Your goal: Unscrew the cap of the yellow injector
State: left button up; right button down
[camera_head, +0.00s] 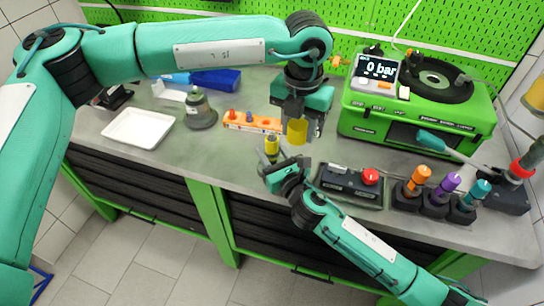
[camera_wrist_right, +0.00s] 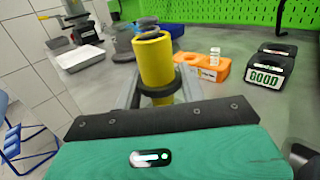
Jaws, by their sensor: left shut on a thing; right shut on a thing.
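The yellow injector (camera_head: 271,145) stands roughly upright in my right gripper (camera_head: 272,163), which is shut on it above the front of the bench. In the right wrist view the injector (camera_wrist_right: 153,62) rises between the fingers, with a dark ring around it lower down. My left gripper (camera_head: 297,112) reaches down from above and is shut on a yellow cylindrical cap (camera_head: 296,132). In the head view the cap appears just right of the injector and apart from it. The left gripper is not clearly visible in the right wrist view.
An orange rack (camera_head: 252,122) lies behind the injector. A white tray (camera_head: 138,128) and a grey pot (camera_head: 200,112) are to the left. A black box with a red button (camera_head: 370,176), several capped injectors in holders and the green tester (camera_head: 418,118) are to the right.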

pick_arm(q)
jog(key=shift+s, duration=0.1)
pick_arm(e)
jog(key=shift+r, duration=0.15)
pick_arm(q)
jog(key=shift+f, duration=0.2)
pick_arm(e)
jog(key=shift+f, duration=0.45)
jog(key=c, duration=0.8)
grip_release()
jog(key=shift+c, duration=0.2)
pick_arm(q)
jog(key=shift+r, duration=0.1)
pick_arm(e)
jog(key=shift+s, duration=0.1)
pick_arm(q)
jog(key=shift+r, duration=0.15)
pick_arm(e)
jog(key=shift+r, duration=0.35)
pick_arm(q)
jog(key=shift+f+b, duration=0.8)
jog(key=shift+f, duration=0.05)
pick_arm(e)
jog(key=v, duration=1.1)
jog(key=shift+s+d, duration=0.2)
jog(key=shift+s, duration=0.25)
